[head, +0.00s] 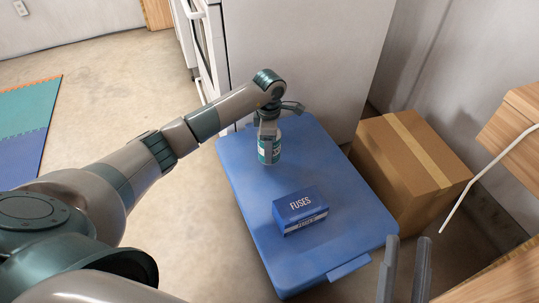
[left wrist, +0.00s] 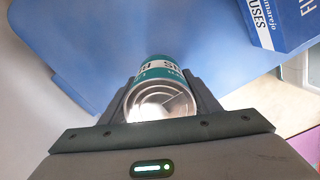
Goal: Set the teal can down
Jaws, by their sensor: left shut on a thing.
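The teal can (head: 270,152), with white lettering, is upright over the far part of the blue bin lid (head: 250,190). My left gripper (head: 268,138) is shut on it from above, with a finger on each side. The left wrist view shows the can (left wrist: 163,72) between the two fingers (left wrist: 162,88), its round metal end toward the camera. Its lower end looks at or very near the lid; I cannot tell if it touches. My right gripper (head: 405,268) shows at the bottom right, its two fingers apart with nothing between them.
A blue FUSES box (head: 300,210) stands on the lid nearer to me and shows in the left wrist view (left wrist: 285,22). A cardboard box (head: 410,165) is right of the bin. A white cabinet (head: 300,50) stands behind. The lid's left side is clear.

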